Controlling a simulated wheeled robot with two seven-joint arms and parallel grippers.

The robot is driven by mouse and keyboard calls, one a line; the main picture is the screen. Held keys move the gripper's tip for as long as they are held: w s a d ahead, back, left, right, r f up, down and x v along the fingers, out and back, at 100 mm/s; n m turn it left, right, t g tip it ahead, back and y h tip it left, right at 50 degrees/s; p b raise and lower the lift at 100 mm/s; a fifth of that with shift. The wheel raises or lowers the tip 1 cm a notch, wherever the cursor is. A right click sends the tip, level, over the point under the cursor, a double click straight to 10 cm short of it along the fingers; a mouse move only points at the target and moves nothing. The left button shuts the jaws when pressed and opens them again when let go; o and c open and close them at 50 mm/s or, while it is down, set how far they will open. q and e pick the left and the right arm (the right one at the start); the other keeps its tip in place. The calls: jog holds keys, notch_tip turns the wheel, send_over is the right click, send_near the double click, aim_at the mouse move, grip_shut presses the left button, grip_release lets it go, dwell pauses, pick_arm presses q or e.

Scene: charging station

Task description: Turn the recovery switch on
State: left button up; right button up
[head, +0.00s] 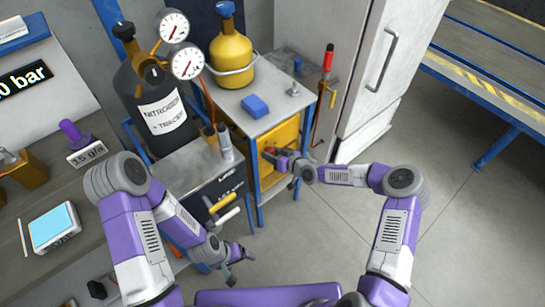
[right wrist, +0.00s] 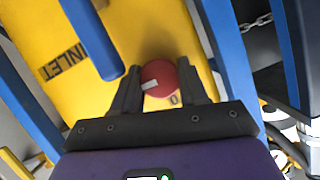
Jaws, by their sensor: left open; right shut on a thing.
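The red round switch knob (right wrist: 158,77) with a white mark sits on the yellow panel (right wrist: 140,30) in the right wrist view. A "0" is printed beside it. My right gripper (right wrist: 161,84) is shut on the knob, with one dark finger on each side. In the head view my right gripper (head: 275,160) is at the front of the yellow unit (head: 288,132) inside the blue-framed cart, and hides most of the knob. My left gripper (head: 235,259) is open and empty, low over the floor at the lower middle.
A blue bar (right wrist: 92,38) and the word INLET lie left of the knob. A black nitrogen cylinder (head: 150,105) with gauges and a yellow tank (head: 231,55) stand behind. A dark box with yellow and white handles (head: 222,203) is left of my right gripper. Floor at right is clear.

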jog(key=shift+w+r, duration=0.1)
jog(key=shift+r, duration=0.15)
jog(key=o, duration=0.8)
jog(key=shift+o, duration=1.3)
jog(key=shift+f, duration=0.1)
jog(key=p+v, duration=0.2)
jog(key=v, duration=0.5)
jog(key=shift+s+d, duration=0.15)
jog(key=shift+s, duration=0.1)
